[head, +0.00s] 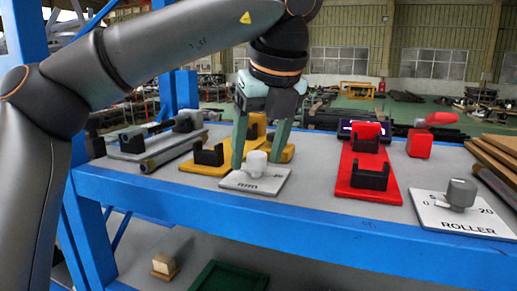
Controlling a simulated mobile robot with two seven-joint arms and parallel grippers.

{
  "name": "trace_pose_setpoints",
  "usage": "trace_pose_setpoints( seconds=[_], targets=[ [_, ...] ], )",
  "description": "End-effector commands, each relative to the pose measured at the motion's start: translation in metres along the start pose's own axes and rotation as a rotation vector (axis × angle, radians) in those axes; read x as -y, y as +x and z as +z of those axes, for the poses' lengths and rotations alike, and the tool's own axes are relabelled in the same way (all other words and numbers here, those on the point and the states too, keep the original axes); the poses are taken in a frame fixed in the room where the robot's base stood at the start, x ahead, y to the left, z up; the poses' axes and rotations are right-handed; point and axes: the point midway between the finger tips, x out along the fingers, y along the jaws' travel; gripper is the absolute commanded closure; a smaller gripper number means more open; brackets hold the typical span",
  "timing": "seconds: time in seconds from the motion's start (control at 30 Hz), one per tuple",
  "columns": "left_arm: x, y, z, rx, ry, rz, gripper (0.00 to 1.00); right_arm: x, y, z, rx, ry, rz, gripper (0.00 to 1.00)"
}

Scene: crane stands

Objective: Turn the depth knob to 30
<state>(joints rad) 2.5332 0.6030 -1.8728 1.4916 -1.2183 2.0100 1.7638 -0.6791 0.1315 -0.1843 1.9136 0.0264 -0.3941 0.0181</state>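The white knob (256,162) stands on a light plate (243,182) marked "mm", near the front edge of the bench; I take it as the depth knob. The plate's scale numbers are mostly hidden or too small to read, so I cannot tell the knob's setting. My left gripper (257,165) points down over the plate. Its two greenish fingers are spread, one on each side of the knob, with visible gaps to it. My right gripper is not in view.
A grey knob (461,193) stands on a plate marked "ROLLER" at the right. A red stand (366,190) with black brackets lies between the plates. A yellow stand (205,168) and a grey stand (130,154) are at the left. The blue bench edge (300,238) runs along the front.

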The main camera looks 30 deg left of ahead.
Motion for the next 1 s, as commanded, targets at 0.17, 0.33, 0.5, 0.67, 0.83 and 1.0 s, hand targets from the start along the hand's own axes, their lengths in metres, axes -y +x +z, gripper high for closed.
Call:
trace_pose_setpoints(
  seconds=[0.17, 0.33, 0.5, 0.67, 0.83, 1.0],
  targets=[
    [0.0, -0.0003, -0.0001, 0.0, 0.0, 0.0, 0.53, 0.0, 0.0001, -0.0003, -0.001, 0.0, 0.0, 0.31],
    [0.0, -0.0004, -0.0001, 0.0, 0.001, 0.0, 0.72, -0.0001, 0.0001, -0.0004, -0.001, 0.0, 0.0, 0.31],
    [0.0, -0.0005, -0.0001, 0.0, 0.001, 0.0, 0.92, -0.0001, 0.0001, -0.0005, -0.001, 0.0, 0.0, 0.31],
    [0.0, -0.0006, -0.0001, 0.0, 0.001, 0.0, 1.0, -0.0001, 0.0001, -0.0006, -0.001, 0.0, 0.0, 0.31],
    [0.0, -0.0005, -0.0001, 0.0, 0.003, -0.001, 1.0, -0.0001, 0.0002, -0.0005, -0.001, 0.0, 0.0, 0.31],
    [-0.0002, -0.0003, -0.0003, 0.0, 0.028, -0.012, 1.0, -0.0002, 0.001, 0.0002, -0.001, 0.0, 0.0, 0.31]
  ],
)
